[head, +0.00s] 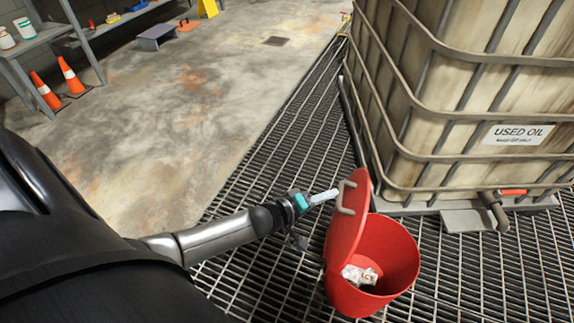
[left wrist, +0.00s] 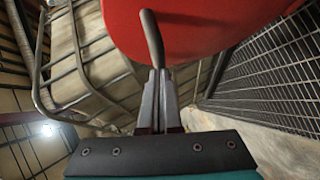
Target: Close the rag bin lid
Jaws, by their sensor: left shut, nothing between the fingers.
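The red rag bin (head: 395,262) stands on the floor grating with crumpled pale rags (head: 360,275) inside. Its red lid (head: 350,222) stands up open on the bin's left side, with a grey handle (head: 346,198) on its outer face. My left gripper (head: 332,194) is shut and empty, its fingertips at or very near the lid handle. In the left wrist view the shut fingers (left wrist: 160,85) point at the handle (left wrist: 152,38) on the red lid (left wrist: 210,25). I cannot tell whether they touch it. My right gripper is not in view.
A caged tank labelled used oil (head: 470,90) stands close behind the bin, with a valve pipe (head: 495,210) low at its front. Orange cones (head: 70,78) and a shelf (head: 40,38) are at the far left. The concrete floor (head: 170,120) between is mostly clear.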

